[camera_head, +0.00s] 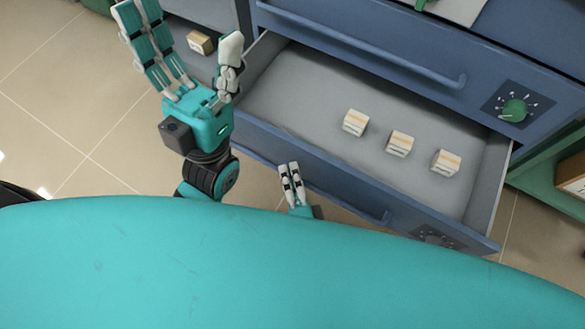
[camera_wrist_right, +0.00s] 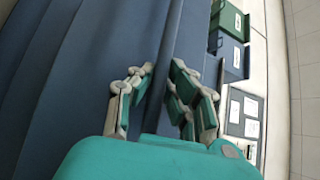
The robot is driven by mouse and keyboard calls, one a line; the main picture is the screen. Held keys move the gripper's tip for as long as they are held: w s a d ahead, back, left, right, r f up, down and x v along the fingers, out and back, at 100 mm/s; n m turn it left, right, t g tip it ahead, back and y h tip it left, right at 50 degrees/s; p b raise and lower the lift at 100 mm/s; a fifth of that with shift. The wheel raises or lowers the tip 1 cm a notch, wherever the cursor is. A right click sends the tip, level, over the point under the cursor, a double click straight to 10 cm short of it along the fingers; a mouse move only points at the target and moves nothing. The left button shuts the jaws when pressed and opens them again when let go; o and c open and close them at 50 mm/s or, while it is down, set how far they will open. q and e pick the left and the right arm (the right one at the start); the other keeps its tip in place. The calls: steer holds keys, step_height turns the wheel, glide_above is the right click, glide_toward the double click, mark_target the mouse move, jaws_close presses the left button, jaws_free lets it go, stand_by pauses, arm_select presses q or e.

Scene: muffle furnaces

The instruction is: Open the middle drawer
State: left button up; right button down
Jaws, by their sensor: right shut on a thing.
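A blue drawer (camera_head: 345,183) is pulled out in the head view, with its grey inside showing. My left gripper (camera_head: 180,25) is raised beside the drawer's left side, fingers spread and empty. My teal body hides the lower part of the head view.
Above the drawer is a shut blue front with a long handle (camera_head: 370,47) and a green knob (camera_head: 515,110). A grey surface at upper left holds a small box (camera_head: 199,42). A green cabinet (camera_head: 545,180) stands at right. Tiled floor (camera_head: 75,110) is clear at left.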

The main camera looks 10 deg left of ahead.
steer(key=shift+s+d+f, duration=0.1)
steer(key=shift+f, duration=0.3)
steer(key=c, duration=1.4)
jaws_free()
steer(key=shift+o, duration=0.4)
steer(key=shift+r, duration=0.15)
steer(key=v, duration=1.2)
steer(key=shift+r, duration=0.1)
